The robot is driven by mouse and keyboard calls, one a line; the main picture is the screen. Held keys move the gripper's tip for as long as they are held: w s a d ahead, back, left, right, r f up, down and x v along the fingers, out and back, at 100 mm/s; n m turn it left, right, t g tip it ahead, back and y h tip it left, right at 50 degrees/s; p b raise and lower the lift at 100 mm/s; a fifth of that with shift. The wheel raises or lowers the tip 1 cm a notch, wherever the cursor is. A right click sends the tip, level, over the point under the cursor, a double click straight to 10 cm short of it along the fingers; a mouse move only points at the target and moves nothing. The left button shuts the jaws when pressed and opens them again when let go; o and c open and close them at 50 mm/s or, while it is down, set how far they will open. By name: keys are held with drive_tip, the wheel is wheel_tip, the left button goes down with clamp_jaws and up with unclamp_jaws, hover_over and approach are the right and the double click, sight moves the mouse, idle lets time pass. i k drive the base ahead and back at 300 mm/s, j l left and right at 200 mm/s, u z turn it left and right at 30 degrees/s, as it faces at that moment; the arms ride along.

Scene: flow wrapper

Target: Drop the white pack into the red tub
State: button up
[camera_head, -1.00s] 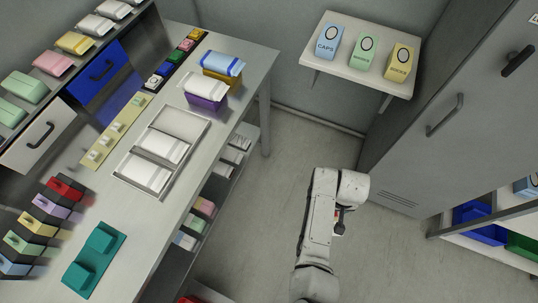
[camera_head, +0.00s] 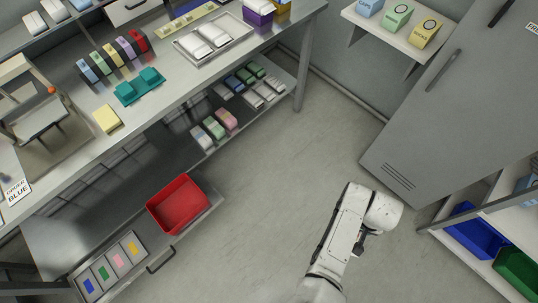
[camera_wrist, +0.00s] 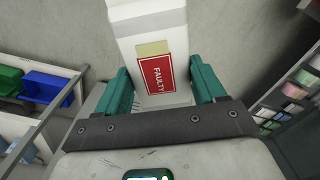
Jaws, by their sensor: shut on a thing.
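The white pack (camera_wrist: 152,28) shows in the wrist view. It has a red label reading FAULTY and a pale yellow patch above it. My gripper (camera_wrist: 162,88) has teal fingers on either side of the pack and is shut on it. In the head view my arm stands at the lower right over open floor; the gripper and the held pack are hidden there. The red tub (camera_head: 179,204) sits on the low shelf under the bench, left of centre. Its inside looks empty. My arm is well to the right of it, apart from it.
The bench (camera_head: 165,98) runs above the tub's shelf. A drawer panel with coloured cards (camera_head: 111,266) is left of the tub. A grey cabinet (camera_head: 440,110) and a shelf with blue (camera_head: 474,232) and green bins (camera_head: 518,270) are at right. Floor between is clear.

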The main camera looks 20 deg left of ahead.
sight(186, 204)
drive_tip(key=k+l+u, duration=0.1)
drive_tip(key=u, duration=1.25)
